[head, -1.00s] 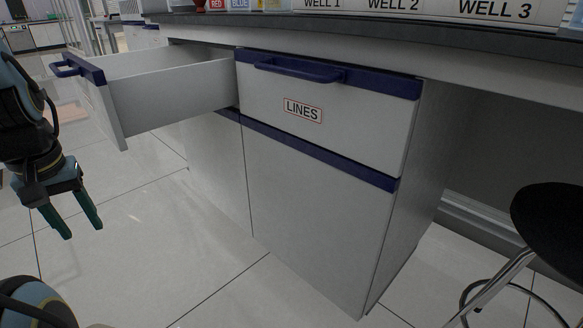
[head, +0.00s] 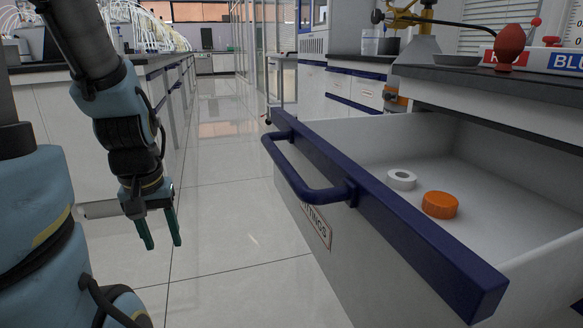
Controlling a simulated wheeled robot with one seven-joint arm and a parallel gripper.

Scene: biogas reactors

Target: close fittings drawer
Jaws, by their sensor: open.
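The fittings drawer (head: 345,277) stands pulled open at the right, with a dark blue top rail and a blue bar handle (head: 300,180). Its label is partly hidden by the handle, and "INGS" can be read. Inside lie a white ring (head: 401,180) and an orange cap (head: 440,205). My gripper (head: 163,246) hangs at the left with its green fingers pointing down, open and empty. It is apart from the drawer, to the left of the handle.
A worktop (head: 500,95) above the drawer bears a red bulb-shaped item (head: 509,45) and a dish (head: 456,60). A tiled floor aisle (head: 225,150) runs clear between the benches. Another bench (head: 50,110) stands at the left.

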